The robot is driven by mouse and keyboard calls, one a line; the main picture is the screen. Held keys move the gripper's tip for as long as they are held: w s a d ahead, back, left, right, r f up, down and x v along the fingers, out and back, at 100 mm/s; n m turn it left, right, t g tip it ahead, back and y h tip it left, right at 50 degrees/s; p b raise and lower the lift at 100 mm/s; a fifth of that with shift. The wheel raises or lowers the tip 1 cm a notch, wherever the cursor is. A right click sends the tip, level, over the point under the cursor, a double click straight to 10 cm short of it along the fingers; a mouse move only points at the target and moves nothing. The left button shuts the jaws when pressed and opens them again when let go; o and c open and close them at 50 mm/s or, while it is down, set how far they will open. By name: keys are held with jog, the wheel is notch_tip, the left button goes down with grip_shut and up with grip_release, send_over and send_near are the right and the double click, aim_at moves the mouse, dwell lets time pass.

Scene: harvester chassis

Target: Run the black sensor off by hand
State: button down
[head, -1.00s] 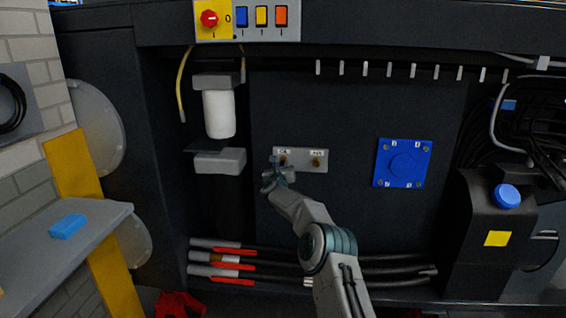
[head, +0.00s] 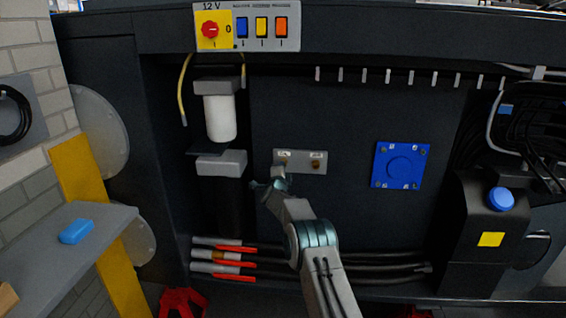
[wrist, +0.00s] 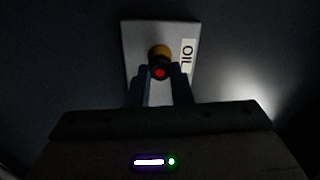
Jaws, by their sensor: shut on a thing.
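The black sensor (wrist: 160,72), with a red dot on its end, sits between the two fingers of my gripper (wrist: 161,88) in the wrist view. My gripper is shut on it. Behind it shows a brass fitting (wrist: 160,51) on a light plate beside a label reading OIL (wrist: 187,56). The sensor lines up with the fitting; I cannot tell whether they are threaded together. In the head view my gripper (head: 277,174) is at the left port of the grey plate (head: 301,167), and it hides the sensor there.
A second brass port (head: 316,164) is on the plate's right. A white filter (head: 220,118) and grey bracket (head: 221,162) stand left. A blue cover (head: 402,165) is to the right. Hoses (head: 370,262) run below. A blue block (head: 76,231) lies on the left shelf (head: 60,262).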

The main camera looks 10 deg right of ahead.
jog(key=n, duration=0.2)
jog(key=f+n+p, duration=0.1)
jog(key=n, duration=0.2)
jog(key=shift+s, duration=0.1)
jog(key=c, duration=1.2)
grip_release()
jog(key=shift+r, duration=0.25)
jog(key=shift+r, duration=0.15)
jog(key=shift+c, duration=1.3)
jog(key=shift+b+v, duration=0.75)
jog(key=shift+v, duration=0.35)
